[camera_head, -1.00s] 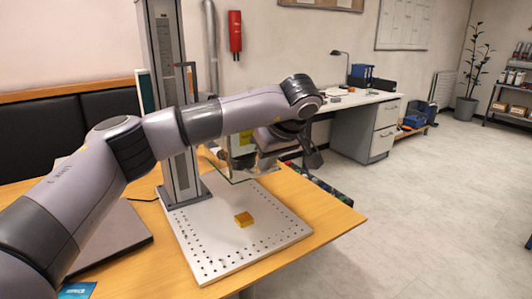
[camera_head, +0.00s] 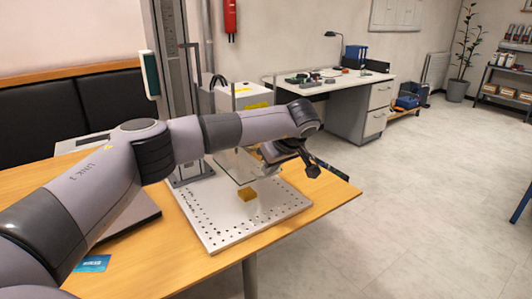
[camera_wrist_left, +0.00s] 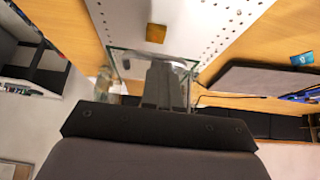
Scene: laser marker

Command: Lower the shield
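The shield (camera_head: 232,166) is a clear glass panel on the machine's column, hanging low over the white perforated plate (camera_head: 215,228). Its lower corner shows just above a small yellow-brown block (camera_head: 247,194) on the plate. My left gripper (camera_head: 311,168) is at the shield's right side, partly hidden by my wrist. In the left wrist view, the gripper's grey fingers (camera_wrist_left: 163,80) look close together against the shield's glass (camera_wrist_left: 125,62). The block (camera_wrist_left: 156,33) shows beyond the glass. Whether the fingers touch the glass is unclear. My right gripper is out of view.
The wooden table (camera_head: 120,265) bears the plate, a dark flat panel and a blue packet (camera_head: 92,263). The column (camera_head: 174,65) stands behind my left arm. A white desk (camera_head: 345,85) is at the back. Open floor lies to the right.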

